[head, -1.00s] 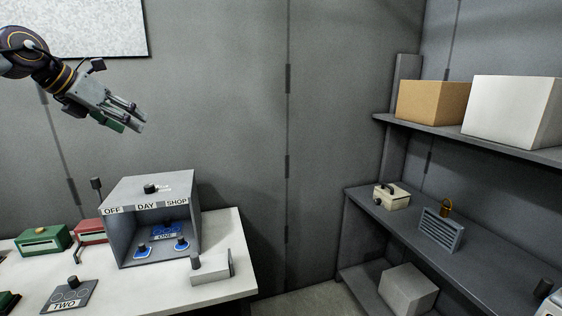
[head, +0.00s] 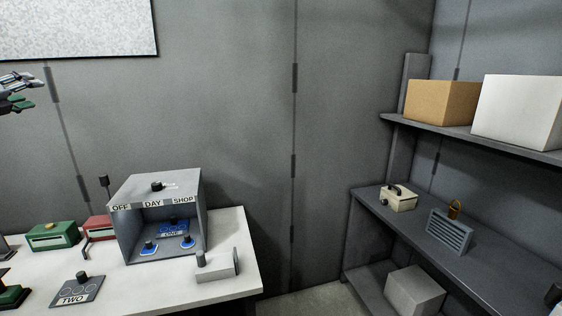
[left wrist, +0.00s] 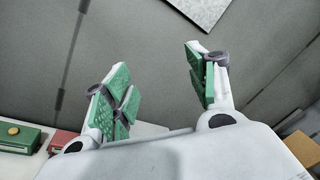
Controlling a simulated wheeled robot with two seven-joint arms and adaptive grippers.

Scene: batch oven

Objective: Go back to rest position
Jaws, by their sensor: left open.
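My left gripper (head: 22,92) is at the left edge of the head view, raised in front of the grey wall above the table, mostly cut off by the frame. In the left wrist view its two green-padded fingers (left wrist: 165,88) stand apart with nothing between them. The gripper is open and empty. My right gripper is in neither view.
A white table (head: 235,285) holds a grey box (head: 205,215) marked OFF, DAY, SHOP, a plate marked TWO (head: 75,290), a green box (head: 52,236) and a red box (head: 98,228). Shelves (head: 400,225) with cartons stand at the right.

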